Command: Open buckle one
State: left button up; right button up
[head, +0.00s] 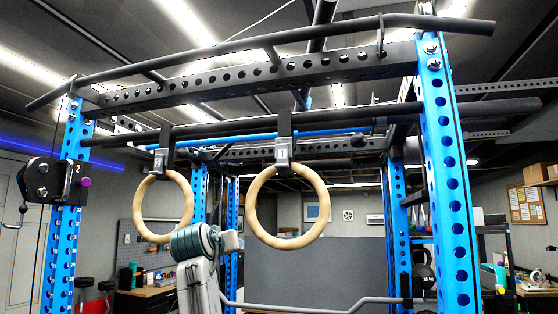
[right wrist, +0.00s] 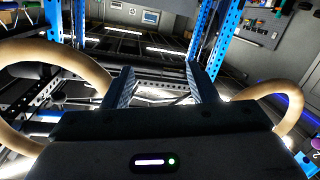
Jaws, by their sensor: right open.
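Two wooden rings hang from black straps on the rack's crossbar, a left ring (head: 141,222) and a right ring (head: 249,222). Each strap has a grey metal buckle above its ring: a left buckle (head: 160,160) and a right buckle (head: 282,151). My right arm rises between the rings in the head view, below both buckles. In the right wrist view my right gripper (right wrist: 163,84) is open and empty, with parts of both rings at its sides. My left gripper is out of view.
Blue uprights (head: 447,180) and dark overhead bars (head: 270,72) frame the rings. A black pulley block (head: 40,182) sits on the left upright. A grey barbell-like bar (head: 320,306) runs low across the rack. Open air lies around both buckles.

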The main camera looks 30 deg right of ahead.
jog(key=s+r+m+h, duration=0.1)
jog(key=s+r+m, duration=0.2)
jog(key=s+r, duration=0.9)
jog(key=m+h+p, duration=0.1)
jog(key=m+h, duration=0.1)
send_near(280, 165)
jog(key=shift+g, duration=0.4)
jog(key=p+x, duration=0.4)
jog(key=x, duration=0.1)
jog(key=p+x, duration=0.2)
jog(key=x, duration=0.1)
jog(key=shift+r, duration=0.4)
jog(key=shift+w+d, duration=0.2)
jog(key=shift+d, duration=0.05)
jog(key=shift+w+f, duration=0.2)
jog(key=shift+w, duration=0.05)
jog(key=c, duration=1)
